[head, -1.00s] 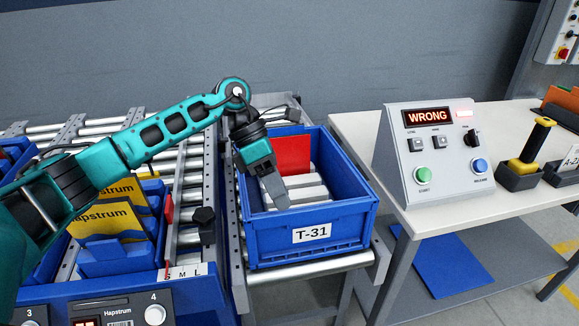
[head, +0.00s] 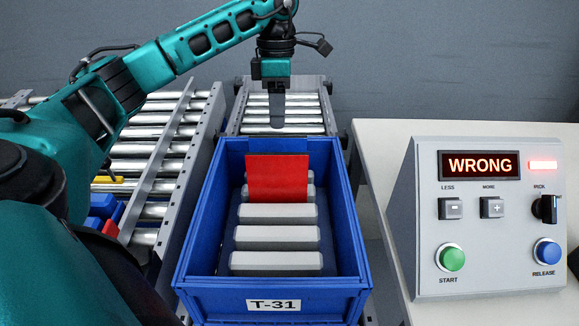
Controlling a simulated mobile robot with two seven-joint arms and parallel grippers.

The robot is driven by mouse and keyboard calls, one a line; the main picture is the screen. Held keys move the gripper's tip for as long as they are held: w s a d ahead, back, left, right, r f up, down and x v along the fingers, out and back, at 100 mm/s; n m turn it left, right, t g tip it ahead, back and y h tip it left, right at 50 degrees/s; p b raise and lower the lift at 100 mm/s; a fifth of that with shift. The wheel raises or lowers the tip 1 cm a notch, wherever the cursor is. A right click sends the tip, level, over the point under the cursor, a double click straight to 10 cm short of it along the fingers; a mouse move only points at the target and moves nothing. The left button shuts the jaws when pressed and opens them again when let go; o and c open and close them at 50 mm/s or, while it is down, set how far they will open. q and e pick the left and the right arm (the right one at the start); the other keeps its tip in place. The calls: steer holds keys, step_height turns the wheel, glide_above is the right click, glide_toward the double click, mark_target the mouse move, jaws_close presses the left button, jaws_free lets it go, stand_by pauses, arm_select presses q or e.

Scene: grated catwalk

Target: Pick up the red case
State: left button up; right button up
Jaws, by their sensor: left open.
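The red case (head: 277,178) stands upright in the blue tote labelled T-31 (head: 272,289), near its far end. It leans against or sits among the grey bars inside; its lower edge is partly hidden by them. My left gripper (head: 277,122) points down above the rollers just beyond the tote's far wall, behind the red case in the picture. It is open and holds nothing that I can see; its fingers show edge-on. My right gripper is not in view.
Grey ribbed slots (head: 275,237) fill the tote's floor, empty in front of the case. Roller conveyor (head: 300,112) continues behind. A control box (head: 487,215) showing "WRONG" stands on the white bench (head: 385,170) at right. Blue bins (head: 103,205) are at left.

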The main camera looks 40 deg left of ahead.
mark_target(277, 153)
arm_select(q)
steer(key=f, duration=0.4)
steer(key=s+d+f, duration=0.1)
steer(key=f, duration=0.3)
steer(key=s+f, duration=0.1)
steer(key=f, duration=0.3)
steer(key=shift+s+d, duration=0.15)
steer(key=shift+c, duration=0.2)
steer(key=shift+r, duration=0.1)
jaws_close()
